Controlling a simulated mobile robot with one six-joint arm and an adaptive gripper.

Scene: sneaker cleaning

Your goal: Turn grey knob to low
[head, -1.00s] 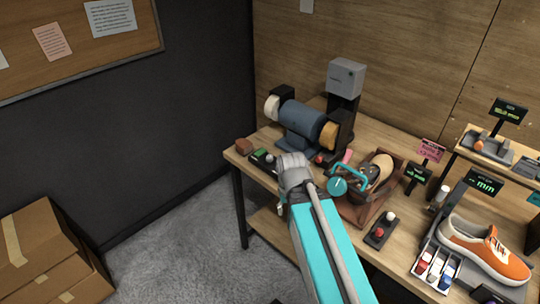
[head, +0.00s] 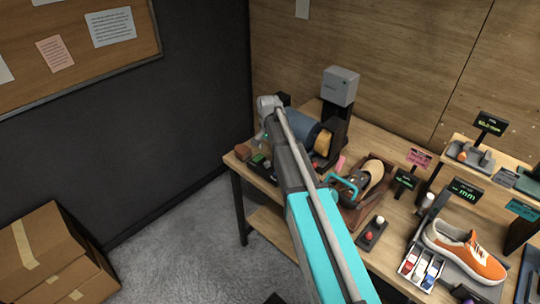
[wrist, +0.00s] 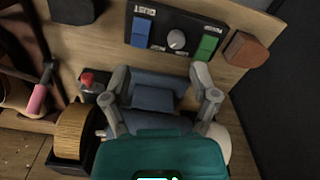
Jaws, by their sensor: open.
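The grey knob (wrist: 176,39) sits on a dark control panel (wrist: 160,52), between a blue switch (wrist: 141,28) and a green switch (wrist: 207,46). The panel's lettering appears upside down; I cannot make out the knob's setting. My gripper (wrist: 160,78) is open and empty, its fingers spread over the blue polishing machine, just short of the panel in the wrist view. The knob lies beyond the fingertips, not between them. In the head view my arm covers the knob and part of the panel; my gripper end (head: 271,104) is above the machine's left end.
The blue machine (head: 304,126) has a tan wheel (wrist: 72,132). A red button (wrist: 88,79) is beside it. A brown block (wrist: 245,50) lies close to the panel near the bench edge.

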